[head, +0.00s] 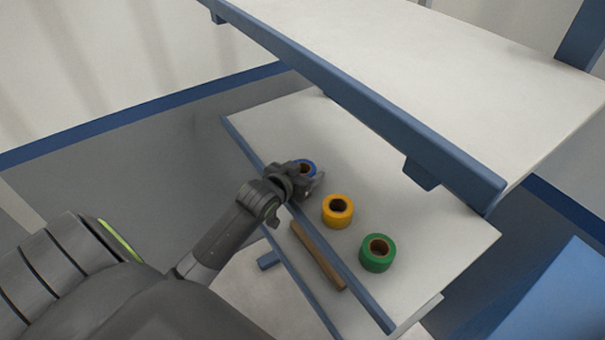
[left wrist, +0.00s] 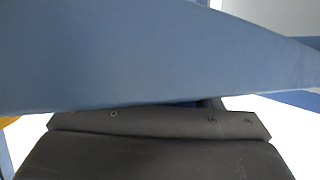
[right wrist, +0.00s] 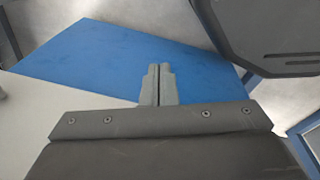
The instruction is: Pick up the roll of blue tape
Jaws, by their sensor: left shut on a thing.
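The roll of blue tape (head: 309,163) is at the left end of a row of tape rolls on the middle shelf in the head view. My left gripper (head: 311,182) is shut on it and covers most of the near side of the roll. I cannot tell whether the roll touches the shelf. In the left wrist view a blue beam (left wrist: 130,60) fills most of the picture and hides the fingertips and the tape. My right gripper (right wrist: 158,85) shows in the right wrist view only, with its fingers together and nothing between them.
A yellow tape roll (head: 338,211) and a green tape roll (head: 378,253) stand on the white shelf (head: 440,240) to the right. A higher shelf with a blue front beam (head: 370,105) hangs over them. A brown bar (head: 318,255) lies below the shelf's front rail.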

